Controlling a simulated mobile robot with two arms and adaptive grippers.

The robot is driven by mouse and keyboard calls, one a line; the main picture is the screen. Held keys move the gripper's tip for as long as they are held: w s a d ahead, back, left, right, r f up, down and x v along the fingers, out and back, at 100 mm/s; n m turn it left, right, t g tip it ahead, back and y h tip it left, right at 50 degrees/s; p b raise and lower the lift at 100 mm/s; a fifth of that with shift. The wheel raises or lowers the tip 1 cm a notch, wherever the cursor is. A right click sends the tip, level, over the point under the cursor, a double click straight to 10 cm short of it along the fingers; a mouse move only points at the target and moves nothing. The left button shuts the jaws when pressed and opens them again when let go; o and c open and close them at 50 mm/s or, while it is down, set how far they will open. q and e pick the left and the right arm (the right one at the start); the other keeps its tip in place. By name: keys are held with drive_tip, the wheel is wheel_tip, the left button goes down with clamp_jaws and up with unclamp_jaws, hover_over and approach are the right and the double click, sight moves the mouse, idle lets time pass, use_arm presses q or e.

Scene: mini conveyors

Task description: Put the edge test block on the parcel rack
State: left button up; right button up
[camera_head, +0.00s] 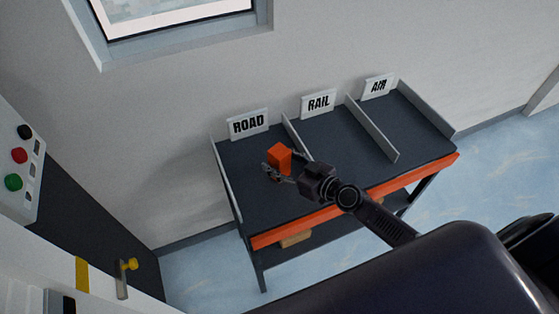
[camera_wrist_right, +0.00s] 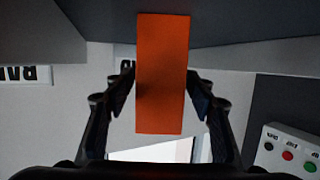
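The orange edge test block (camera_head: 279,157) is held by my right gripper (camera_head: 278,169). In the right wrist view the block (camera_wrist_right: 162,75) stands long and flat between the two fingers (camera_wrist_right: 162,90), which press on its sides. The parcel rack (camera_head: 345,143) is a dark shelf with an orange front edge and grey dividers. It has three bays signed ROAD (camera_head: 248,124), RAIL (camera_head: 318,103) and AIR (camera_head: 378,87). The block appears over the ROAD bay; its height above the shelf is hard to tell. My left gripper is not in view.
Upright dividers stand between the bays (camera_head: 373,130). A brown item (camera_head: 295,240) shows on the rack's lower level. A control panel with buttons (camera_head: 19,156) stands at the left. A window (camera_head: 175,20) is in the wall behind. The RAIL and AIR bays look empty.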

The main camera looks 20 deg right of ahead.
drive_tip(key=shift+r, duration=0.15)
drive_tip(key=shift+s+d, duration=0.1)
drive_tip(key=shift+s, duration=0.05)
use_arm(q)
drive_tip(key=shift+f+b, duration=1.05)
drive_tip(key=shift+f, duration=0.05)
use_arm(e)
drive_tip(key=v, duration=1.1)
drive_tip(key=shift+s+r, duration=0.3)
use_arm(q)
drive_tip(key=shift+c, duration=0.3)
use_arm(e)
drive_tip(key=shift+d, duration=0.1)
idle(0.7)
